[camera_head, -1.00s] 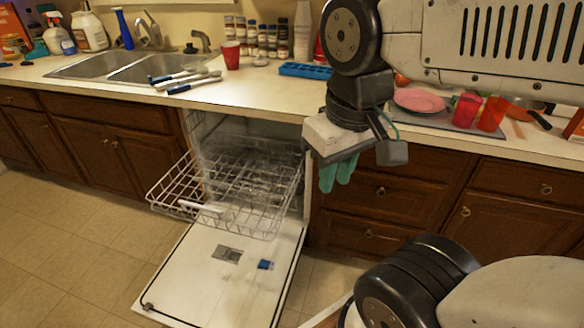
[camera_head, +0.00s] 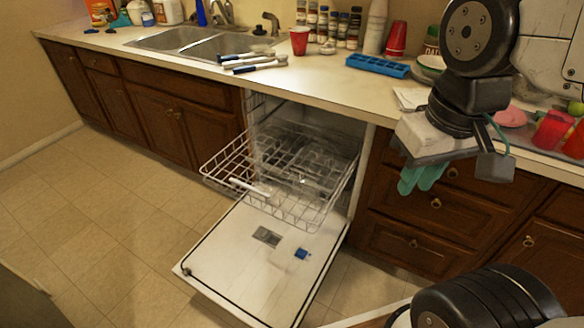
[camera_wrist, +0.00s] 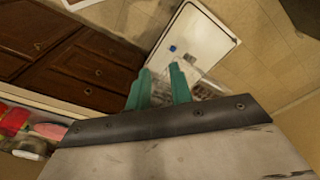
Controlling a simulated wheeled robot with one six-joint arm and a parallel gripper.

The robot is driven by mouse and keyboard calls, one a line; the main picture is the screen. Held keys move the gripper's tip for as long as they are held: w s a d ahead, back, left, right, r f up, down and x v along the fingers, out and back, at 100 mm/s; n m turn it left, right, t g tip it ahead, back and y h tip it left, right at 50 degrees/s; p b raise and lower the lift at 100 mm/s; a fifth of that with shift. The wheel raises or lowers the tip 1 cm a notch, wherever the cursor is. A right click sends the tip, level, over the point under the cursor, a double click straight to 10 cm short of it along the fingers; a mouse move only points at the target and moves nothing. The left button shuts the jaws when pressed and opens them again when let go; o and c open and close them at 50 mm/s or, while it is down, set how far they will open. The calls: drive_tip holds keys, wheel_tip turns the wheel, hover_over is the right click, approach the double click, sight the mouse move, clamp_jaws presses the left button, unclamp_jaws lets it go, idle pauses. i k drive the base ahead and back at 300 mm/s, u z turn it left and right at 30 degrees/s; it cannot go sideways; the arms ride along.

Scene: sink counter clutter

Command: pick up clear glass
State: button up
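I cannot clearly make out a clear glass in either view. Faint translucent shapes show among the wires of the dishwasher rack (camera_head: 235,183), too unclear to name. My gripper (camera_head: 414,188) hangs in front of the drawers, right of the open dishwasher. Its two teal fingers point down in the head view. In the wrist view my gripper (camera_wrist: 161,68) has its fingers apart, with nothing seen between them. The dishwasher door and part of the rack show beyond the fingers there.
The lowered dishwasher door (camera_head: 235,262) juts over the floor. On the counter (camera_head: 330,90) stand a red cup (camera_head: 299,41), brushes (camera_head: 255,66), a blue tray (camera_head: 378,66) and spice jars. A sink (camera_head: 200,43) lies at left. Red cups (camera_head: 551,130) stand at right. The left floor is clear.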

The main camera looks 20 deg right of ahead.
sight(307, 202)
drive_tip(key=z, duration=2.75)
drive_tip(key=k, duration=1.45)
drive_tip(key=u, duration=1.85)
drive_tip(key=i, duration=0.5)
